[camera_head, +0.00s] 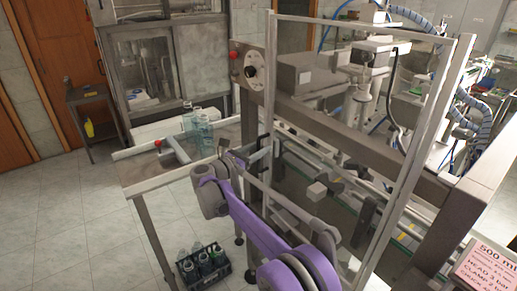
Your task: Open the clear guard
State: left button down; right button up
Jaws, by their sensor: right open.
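The clear guard (423,130) is a tall see-through panel in a pale metal frame at the front of the machine. Its frame stands upright, and the machine parts show through it. I cannot tell a gap at its edge. My right arm, purple and grey, reaches up from the bottom in front of the guard. My right gripper (262,148) is small in view, open, close to the guard's left post. A dark upright piece, perhaps a handle, shows beside it; I cannot tell whether they touch. My left gripper is not in view.
A table (150,187) at the left holds clear bottles (204,134) and a grey bar with a red end (173,151). A dark crate of bottles (204,264) is on the floor below. A control box with a dial (251,70) is by the guard's left post. Floor at left is clear.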

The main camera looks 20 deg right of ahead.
grip_shut()
dwell(1.3)
